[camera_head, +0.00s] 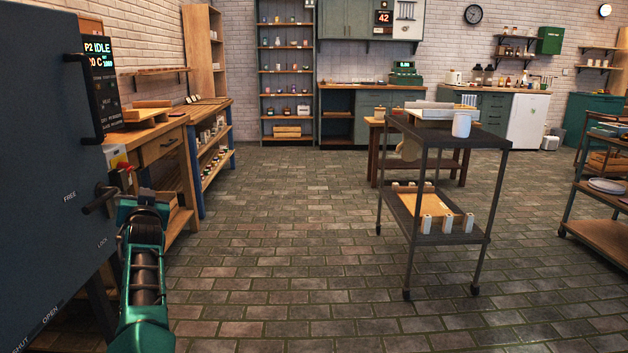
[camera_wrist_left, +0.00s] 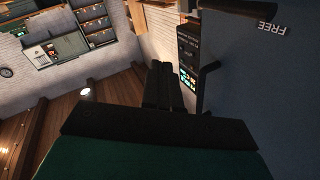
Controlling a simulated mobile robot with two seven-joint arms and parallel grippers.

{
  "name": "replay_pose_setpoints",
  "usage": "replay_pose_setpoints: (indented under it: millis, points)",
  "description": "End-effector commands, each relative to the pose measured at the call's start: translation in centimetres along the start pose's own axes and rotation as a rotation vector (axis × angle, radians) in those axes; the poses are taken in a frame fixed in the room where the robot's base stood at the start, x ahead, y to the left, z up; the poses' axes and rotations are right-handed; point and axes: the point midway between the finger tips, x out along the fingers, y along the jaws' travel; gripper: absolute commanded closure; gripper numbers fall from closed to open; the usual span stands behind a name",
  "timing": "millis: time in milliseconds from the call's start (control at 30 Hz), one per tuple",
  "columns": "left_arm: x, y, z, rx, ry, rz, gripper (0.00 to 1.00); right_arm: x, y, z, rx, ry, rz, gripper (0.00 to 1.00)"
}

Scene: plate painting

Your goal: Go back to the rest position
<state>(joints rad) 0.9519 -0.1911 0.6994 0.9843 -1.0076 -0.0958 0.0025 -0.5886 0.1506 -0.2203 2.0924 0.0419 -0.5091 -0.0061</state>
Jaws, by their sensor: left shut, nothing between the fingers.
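My left arm comes in from the lower left of the head view. Its gripper (camera_head: 142,198) is in front of the large blue-grey kiln-like cabinet (camera_head: 45,170), close to a dark lever (camera_head: 99,199) between the words FREE and LOCK. I cannot tell from the head view whether it touches the lever. In the left wrist view the dark fingers (camera_wrist_left: 163,88) are together with nothing between them, pointing along the cabinet face near a dark bar handle (camera_wrist_left: 206,85). My right gripper is in neither view.
A dark two-tier trolley (camera_head: 440,142) with a white cup (camera_head: 461,125) on top stands right of centre. A wooden workbench (camera_head: 165,140) runs along the left wall. Another trolley (camera_head: 605,225) is at the right edge. The brick floor (camera_head: 300,240) between is clear.

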Motion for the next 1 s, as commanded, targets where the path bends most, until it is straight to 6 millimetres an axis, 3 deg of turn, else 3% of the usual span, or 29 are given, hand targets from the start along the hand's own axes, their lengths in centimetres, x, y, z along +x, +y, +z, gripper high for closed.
replay_pose_setpoints:
  millis: [267,600,667,1000]
  points:
    - [-0.7,0.3,10.2,0.558,0.013,0.141,1.0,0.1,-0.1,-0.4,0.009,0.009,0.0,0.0]
    - [-5.4,-0.5,25.2,1.07,-0.046,0.37,1.0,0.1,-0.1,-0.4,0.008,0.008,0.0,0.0]
    - [-5.1,-0.6,24.9,0.957,-0.096,0.345,1.0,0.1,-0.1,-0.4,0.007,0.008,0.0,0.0]
    - [-6.5,-1.4,29.2,0.464,-0.421,0.317,1.0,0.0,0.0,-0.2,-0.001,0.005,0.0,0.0]
